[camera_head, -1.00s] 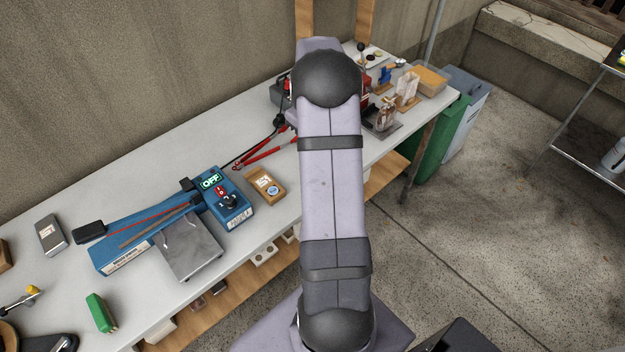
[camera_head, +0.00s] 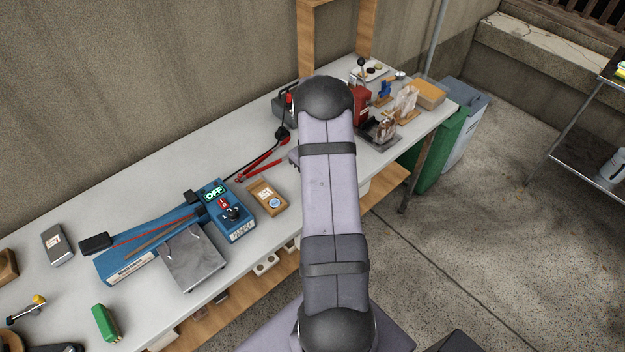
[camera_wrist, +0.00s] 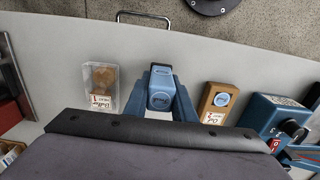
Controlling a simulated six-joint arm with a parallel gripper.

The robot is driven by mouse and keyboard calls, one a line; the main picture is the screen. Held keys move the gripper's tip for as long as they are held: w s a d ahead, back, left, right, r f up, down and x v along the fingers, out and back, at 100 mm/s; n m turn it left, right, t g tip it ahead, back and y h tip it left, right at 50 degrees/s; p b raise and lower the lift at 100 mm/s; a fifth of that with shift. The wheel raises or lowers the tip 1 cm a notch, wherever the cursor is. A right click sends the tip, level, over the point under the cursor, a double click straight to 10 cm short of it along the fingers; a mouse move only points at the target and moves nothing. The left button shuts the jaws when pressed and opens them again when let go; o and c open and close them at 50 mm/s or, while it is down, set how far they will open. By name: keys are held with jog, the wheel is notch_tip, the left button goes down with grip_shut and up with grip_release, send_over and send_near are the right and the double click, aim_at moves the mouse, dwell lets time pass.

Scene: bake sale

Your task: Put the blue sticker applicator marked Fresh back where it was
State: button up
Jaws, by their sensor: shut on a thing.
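My gripper (camera_wrist: 164,105) is shut on the blue sticker applicator (camera_wrist: 161,74), which sits between its two blue-grey fingers in the wrist view. A round pale-blue face with a word on it points toward the camera; the word is too small to read surely. I cannot tell whether the applicator touches the table. My arm hides the gripper and applicator in the head view. A brown box (camera_wrist: 218,103) with a round blue sticker stands right of the gripper in the wrist view; it also shows in the head view (camera_head: 268,197).
A clear pack with brown contents (camera_wrist: 101,86) stands left of the gripper. A blue sealer (camera_head: 230,211) reading OFF and red-handled pliers (camera_head: 262,164) lie on the pale table (camera_head: 190,157). A green stapler-like item (camera_head: 105,322) lies front left. Bare table lies toward the wall.

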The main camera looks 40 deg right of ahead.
jog(key=shift+f, duration=0.8)
jog(key=shift+f, duration=0.1)
jog(key=shift+f, duration=0.1)
jog(key=o, duration=1)
notch_tip(320, 180, up, 12)
jog(key=b, duration=0.3)
jog(key=shift+r+b, duration=0.2)
jog(key=shift+b, duration=0.1)
